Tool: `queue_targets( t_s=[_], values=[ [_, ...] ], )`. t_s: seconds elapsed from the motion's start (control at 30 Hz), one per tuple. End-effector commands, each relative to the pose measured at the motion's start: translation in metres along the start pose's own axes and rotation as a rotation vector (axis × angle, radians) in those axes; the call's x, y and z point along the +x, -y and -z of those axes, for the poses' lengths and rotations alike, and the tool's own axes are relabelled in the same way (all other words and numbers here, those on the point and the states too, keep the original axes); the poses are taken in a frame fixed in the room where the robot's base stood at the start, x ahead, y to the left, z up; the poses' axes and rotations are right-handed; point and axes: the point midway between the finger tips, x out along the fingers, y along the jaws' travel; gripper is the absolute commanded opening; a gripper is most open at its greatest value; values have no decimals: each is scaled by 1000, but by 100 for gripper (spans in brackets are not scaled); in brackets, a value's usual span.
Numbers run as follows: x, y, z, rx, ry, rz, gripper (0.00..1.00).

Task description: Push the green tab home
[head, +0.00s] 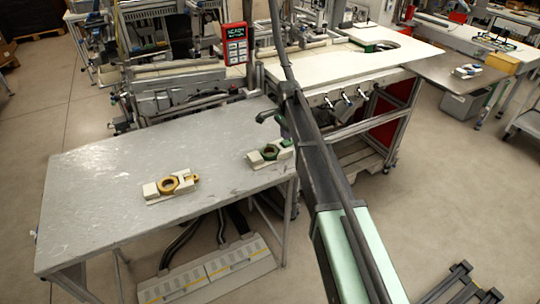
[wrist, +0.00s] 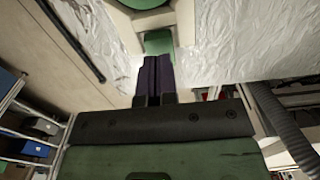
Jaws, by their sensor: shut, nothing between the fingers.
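In the wrist view, the green tab (wrist: 158,42) lies just beyond my gripper (wrist: 157,58), between pale walls of its holder. My dark fingers are shut together, empty, and point at the tab's near end; I cannot tell whether they touch it. Part of a round green reel (wrist: 145,3) shows past the tab at the top edge. In the head view, the green reel (head: 269,152) sits in a white holder at the table's right end, with the green tab (head: 286,143) at its right. My arm hides my fingertips there.
The table's right edge is close to the green holder. The table's left part is clear.

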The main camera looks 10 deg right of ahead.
Motion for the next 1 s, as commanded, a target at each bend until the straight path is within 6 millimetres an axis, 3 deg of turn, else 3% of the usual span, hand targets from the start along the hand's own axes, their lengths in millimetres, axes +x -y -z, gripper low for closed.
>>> queue_targets(
  t_s=[1.0],
  values=[
    [16,0,0,0,0,0,0]
  ],
)
